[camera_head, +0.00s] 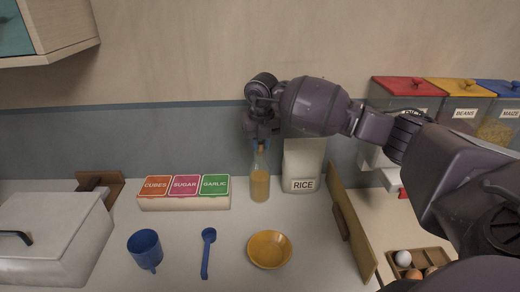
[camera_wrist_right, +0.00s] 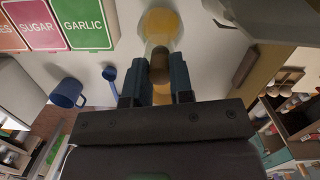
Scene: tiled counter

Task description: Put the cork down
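A glass bottle (camera_head: 260,184) with orange-yellow contents stands upright on the counter in the head view. It also shows at the top of the right wrist view (camera_wrist_right: 160,24). My right gripper (camera_head: 261,146) points down over the bottle's mouth. In the right wrist view its two blue fingers (camera_wrist_right: 158,84) stand on either side of the brown cork (camera_wrist_right: 159,66) and appear to grip it. The cork lines up with the bottle neck; I cannot tell whether it sits in the mouth or just above it. My left gripper is not in view.
A rice bag (camera_head: 303,166) stands right of the bottle, with a wooden board (camera_head: 350,222) beyond. A labelled box (camera_head: 184,201) is left. A blue cup (camera_head: 145,249), blue spoon (camera_head: 207,252) and yellow bowl (camera_head: 269,249) lie in front. Bare counter shows between them.

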